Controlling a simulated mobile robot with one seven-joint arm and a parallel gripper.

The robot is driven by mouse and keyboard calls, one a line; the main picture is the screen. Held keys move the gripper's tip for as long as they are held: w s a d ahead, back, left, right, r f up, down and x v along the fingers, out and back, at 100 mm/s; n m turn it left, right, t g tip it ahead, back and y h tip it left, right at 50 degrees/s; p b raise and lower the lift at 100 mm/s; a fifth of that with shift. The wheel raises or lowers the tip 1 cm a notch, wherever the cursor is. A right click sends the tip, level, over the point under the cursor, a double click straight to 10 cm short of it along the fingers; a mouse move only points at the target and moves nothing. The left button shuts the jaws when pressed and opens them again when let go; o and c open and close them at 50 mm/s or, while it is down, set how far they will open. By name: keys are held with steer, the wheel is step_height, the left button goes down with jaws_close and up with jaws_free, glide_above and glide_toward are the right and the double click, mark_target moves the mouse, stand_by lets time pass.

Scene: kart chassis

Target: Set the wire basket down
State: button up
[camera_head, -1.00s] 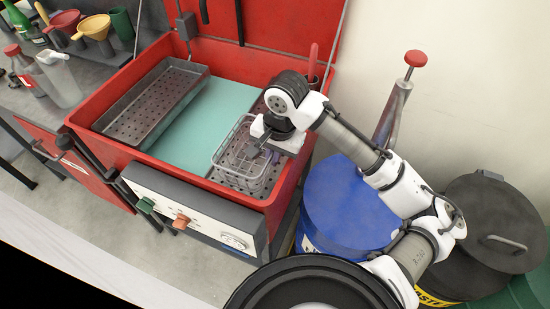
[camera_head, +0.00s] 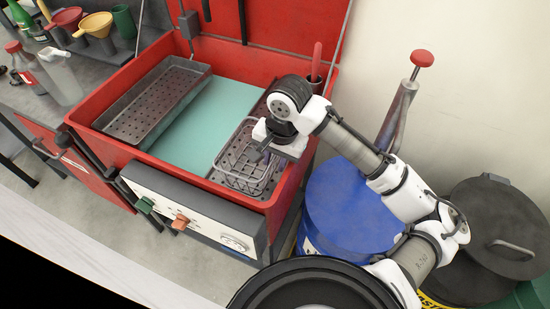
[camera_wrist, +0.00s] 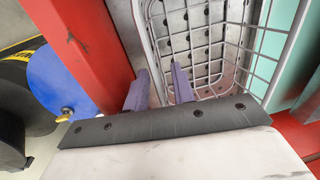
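The wire basket (camera_head: 236,178) sits at the right side of the red parts washer, over a perforated grey plate (camera_head: 270,188). It looks level and resting on the plate, though contact underneath is hard to see. In the wrist view the basket (camera_wrist: 236,52) fills the upper right, with the perforated metal showing through its mesh. My gripper (camera_head: 264,154) is at the basket's right rim. In the wrist view my gripper's two fingers (camera_wrist: 160,84) stand apart, with the basket's edge wire passing between them and gaps beside it.
The red washer wall (camera_wrist: 88,45) runs close beside my gripper. A perforated tray (camera_head: 158,100) lies at the washer's left, with a bare teal surface (camera_head: 200,125) between. A blue drum (camera_head: 345,210) and a black-lidded bin (camera_head: 485,225) stand to the right.

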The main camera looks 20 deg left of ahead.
step_height(320, 180, up, 12)
steer(key=d+p, duration=0.1)
steer(key=p, duration=0.6)
steer(key=shift+d+p, duration=0.3)
steer(key=shift+s, duration=0.1)
